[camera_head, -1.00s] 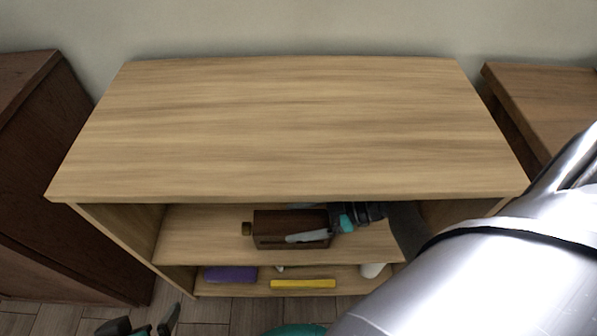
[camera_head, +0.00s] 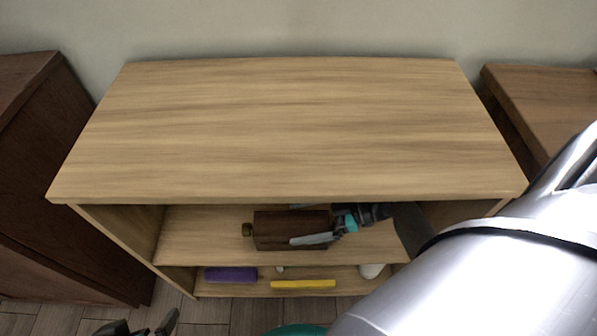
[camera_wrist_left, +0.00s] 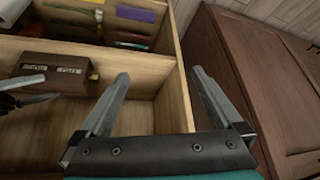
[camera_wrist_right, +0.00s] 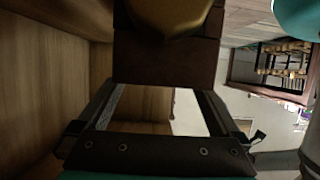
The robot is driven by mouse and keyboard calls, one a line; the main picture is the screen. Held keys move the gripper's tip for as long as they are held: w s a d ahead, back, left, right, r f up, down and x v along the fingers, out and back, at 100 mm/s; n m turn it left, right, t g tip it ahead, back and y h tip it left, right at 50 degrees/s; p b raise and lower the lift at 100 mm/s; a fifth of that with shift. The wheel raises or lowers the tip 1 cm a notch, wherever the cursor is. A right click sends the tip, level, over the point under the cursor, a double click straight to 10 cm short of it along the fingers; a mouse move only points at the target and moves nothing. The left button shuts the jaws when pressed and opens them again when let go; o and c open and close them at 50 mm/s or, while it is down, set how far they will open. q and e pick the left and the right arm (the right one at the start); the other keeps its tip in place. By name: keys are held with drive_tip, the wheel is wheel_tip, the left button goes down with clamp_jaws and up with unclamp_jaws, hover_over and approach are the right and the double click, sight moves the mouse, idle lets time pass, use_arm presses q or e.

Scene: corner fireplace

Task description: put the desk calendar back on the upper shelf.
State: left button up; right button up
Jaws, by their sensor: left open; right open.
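The desk calendar (camera_head: 270,223), a dark brown wooden block with a knob at its left end, rests on the upper shelf (camera_head: 190,236) inside the light wood bookcase. Its small text windows show in the left wrist view (camera_wrist_left: 62,70). My right gripper (camera_head: 293,223) reaches in from the right, open, one finger in front of the calendar and the other behind. In the right wrist view the calendar (camera_wrist_right: 165,65) and its gold knob lie ahead of the fingers; contact is unclear. My left gripper (camera_wrist_left: 160,75) is open and empty near the bookcase's left side.
The lower shelf holds a purple item (camera_head: 230,274), a yellow item (camera_head: 303,284) and a white item (camera_head: 371,270). The bookcase top (camera_head: 290,130) is bare and overhangs the shelf. Dark cabinets (camera_head: 60,190) stand left; a brown wooden surface (camera_head: 545,95) stands right.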

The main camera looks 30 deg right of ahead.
sight(325, 222)
drive_tip(key=p+v, duration=0.1)
drive_tip(key=v, duration=0.4)
drive_tip(key=shift+d+r, duration=0.15)
drive_tip(key=shift+d, duration=0.05)
drive_tip(key=shift+s+d+r, duration=0.2)
drive_tip(key=shift+s+d, duration=0.1)
drive_tip(key=shift+d, duration=0.1)
use_arm(q)
drive_tip(key=shift+s+a+f+g+y, duration=0.3)
drive_tip(key=shift+s+a+f+g, duration=0.3)
drive_tip(key=shift+g, duration=0.1)
